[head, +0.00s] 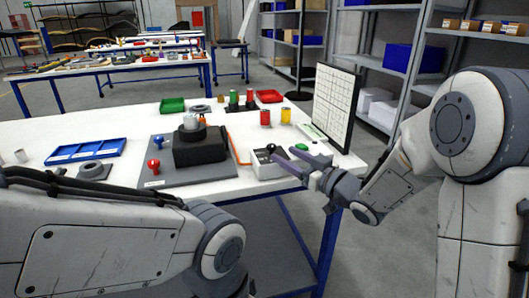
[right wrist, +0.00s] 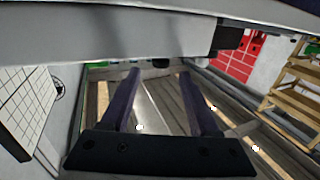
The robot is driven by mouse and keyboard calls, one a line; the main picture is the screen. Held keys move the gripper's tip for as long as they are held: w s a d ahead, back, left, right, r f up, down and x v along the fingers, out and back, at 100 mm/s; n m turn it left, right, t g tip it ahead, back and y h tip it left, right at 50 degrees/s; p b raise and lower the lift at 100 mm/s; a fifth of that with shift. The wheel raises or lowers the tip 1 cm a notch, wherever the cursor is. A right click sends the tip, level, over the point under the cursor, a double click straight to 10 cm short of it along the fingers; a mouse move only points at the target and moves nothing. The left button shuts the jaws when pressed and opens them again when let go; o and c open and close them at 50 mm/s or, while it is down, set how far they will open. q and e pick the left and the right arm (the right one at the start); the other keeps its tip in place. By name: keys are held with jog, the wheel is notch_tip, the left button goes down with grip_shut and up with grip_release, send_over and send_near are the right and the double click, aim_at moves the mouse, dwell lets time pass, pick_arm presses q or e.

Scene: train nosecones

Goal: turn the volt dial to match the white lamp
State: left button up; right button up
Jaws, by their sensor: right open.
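A white control box (head: 268,164) stands near the front right of the white table. A small black knob (head: 271,148), which looks like the volt dial, is on its top. A green button (head: 302,147) shows just right of the box. I cannot read a scale or make out a white lamp. My right gripper (head: 284,154) is open, its two dark purple fingers reaching in from the right over the box beside the knob. I cannot tell if they touch it. In the right wrist view, the open fingers (right wrist: 160,74) have nothing clearly between them. My left gripper is out of view.
A grey base (head: 190,178) with a black block (head: 200,152) and red and blue knobs is left. Red and yellow cylinders (head: 286,116) stand behind. A blue tray (head: 88,151) lies left.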

aim_at(268, 145)
jog(key=x, duration=0.9)
jog(key=shift+w+a, duration=0.25)
jog(key=shift+w, duration=0.05)
grip_shut()
